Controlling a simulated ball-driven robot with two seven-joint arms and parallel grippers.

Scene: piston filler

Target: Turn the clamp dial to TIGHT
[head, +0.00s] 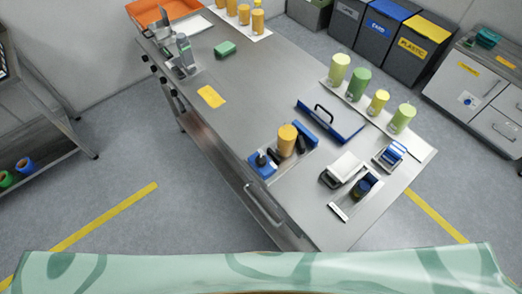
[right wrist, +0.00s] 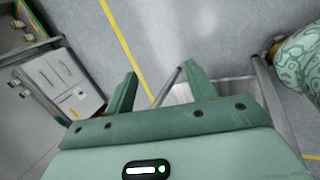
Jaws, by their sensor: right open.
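A blue clamp-like fixture (head: 264,170) stands near the front edge of the steel bench, with an orange cylinder (head: 287,139) upright between its blue parts. A small dark knob (head: 261,160) sits on the fixture's near blue block; it may be the clamp dial, but its marks are too small to read. My right gripper (right wrist: 162,82) shows only in the right wrist view. Its two green fingers are apart with nothing between them, over the floor and a steel edge. It is away from the fixture, which that view does not show. My left gripper is in neither view.
The steel bench (head: 238,72) carries a blue tray with a black handle (head: 330,121), a white-topped device (head: 345,168), and several green and yellow cylinders at the right edge. Dark knobs line its left edge. Bench surface left of the fixture is mostly clear.

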